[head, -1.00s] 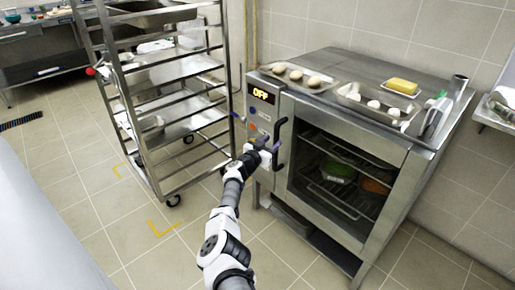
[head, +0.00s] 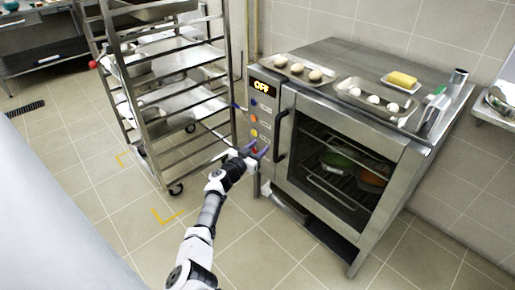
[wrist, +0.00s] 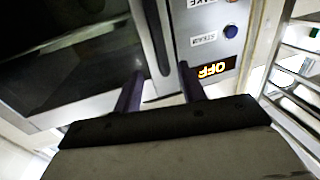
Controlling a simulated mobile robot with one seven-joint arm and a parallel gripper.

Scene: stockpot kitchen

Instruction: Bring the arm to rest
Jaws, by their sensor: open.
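My gripper (head: 256,152) is open and empty. In the head view it is in front of the lower part of the oven's control panel, left of the vertical door handle (head: 281,136). In the wrist view its two dark fingers (wrist: 160,72) stand apart, pointing at the oven front. The steel oven (head: 390,165) has its door shut, with a green item and an orange item behind the glass. Its display (head: 263,87) reads OFF, and it also shows upside down in the wrist view (wrist: 216,68). I cannot tell whether the fingers touch the panel.
A tall steel tray rack (head: 145,120) stands close left of the oven and my gripper. On the oven top are a tray of buns (head: 297,70), a tray of white eggs (head: 376,98) and a yellow block (head: 402,79).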

